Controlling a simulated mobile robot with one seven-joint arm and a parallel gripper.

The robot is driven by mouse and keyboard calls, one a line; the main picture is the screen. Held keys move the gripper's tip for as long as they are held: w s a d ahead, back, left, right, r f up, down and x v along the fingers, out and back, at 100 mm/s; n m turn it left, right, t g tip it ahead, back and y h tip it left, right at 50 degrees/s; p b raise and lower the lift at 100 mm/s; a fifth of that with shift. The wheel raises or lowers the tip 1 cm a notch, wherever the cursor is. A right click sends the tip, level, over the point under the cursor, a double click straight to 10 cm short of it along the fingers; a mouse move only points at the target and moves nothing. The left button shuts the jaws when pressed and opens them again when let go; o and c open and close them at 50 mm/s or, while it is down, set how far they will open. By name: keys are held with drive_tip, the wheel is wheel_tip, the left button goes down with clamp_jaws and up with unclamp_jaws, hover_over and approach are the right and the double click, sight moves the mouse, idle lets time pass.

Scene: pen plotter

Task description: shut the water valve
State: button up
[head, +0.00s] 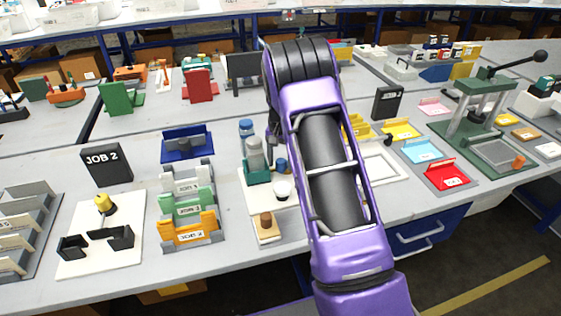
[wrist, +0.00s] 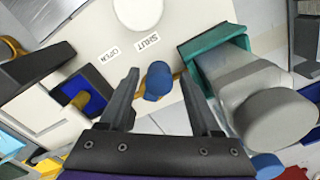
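The water valve shows in the wrist view as a blue knob (wrist: 157,82) with a brass-coloured part beside it, on a white board (wrist: 85,30). The labels OPEN (wrist: 112,54) and SHUT (wrist: 147,43) are printed on the board, upside down in this view. The knob lies nearer the SHUT label. My gripper (wrist: 160,75) is open, with one finger on each side of the knob and visible gaps on both sides. In the head view the blue knob (head: 282,165) shows just left of my purple arm; my fingers are largely hidden there.
A teal holder (wrist: 205,60) with a grey bottle (wrist: 270,115) stands close to my right finger in the wrist view. A white round piece (head: 282,188) sits in front of the valve. Trays of cards (head: 190,230) stand to the left, coloured trays (head: 450,175) to the right.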

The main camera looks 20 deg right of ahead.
drive_tip(key=shift+s, duration=0.1)
idle(0.4)
drive_tip(key=n, duration=0.2)
drive_tip(key=shift+s+d+n, duration=0.35)
drive_tip(key=shift+d+n, duration=0.05)
drive_tip(key=n, duration=0.1)
drive_tip(key=d+n, duration=0.1)
drive_tip(key=n, duration=0.2)
drive_tip(key=shift+s+d, duration=0.3)
drive_tip(key=shift+d, duration=0.1)
drive_tip(key=n, duration=0.2)
drive_tip(key=d+n, duration=0.1)
drive_tip(key=shift+d+n+p, duration=0.15)
drive_tip(key=shift+n+p, duration=0.25)
drive_tip(key=n, duration=0.1)
drive_tip(key=d+n, duration=0.1)
drive_tip(key=n, duration=0.1)
drive_tip(key=shift+w+d+p, duration=0.2)
drive_tip(key=shift+p, duration=0.15)
drive_tip(key=w+a+r+n+t+h, duration=0.1)
drive_tip(key=w+r+t, duration=0.2)
drive_tip(key=r, duration=1.2)
drive_tip(key=w+r+n+t, duration=0.2)
drive_tip(key=w+r+t, duration=0.1)
drive_tip(key=r, duration=1.3)
drive_tip(key=shift+a+r+h+b, duration=0.15)
drive_tip(key=shift+a+h+b, duration=0.15)
drive_tip(key=shift+a+h, duration=0.1)
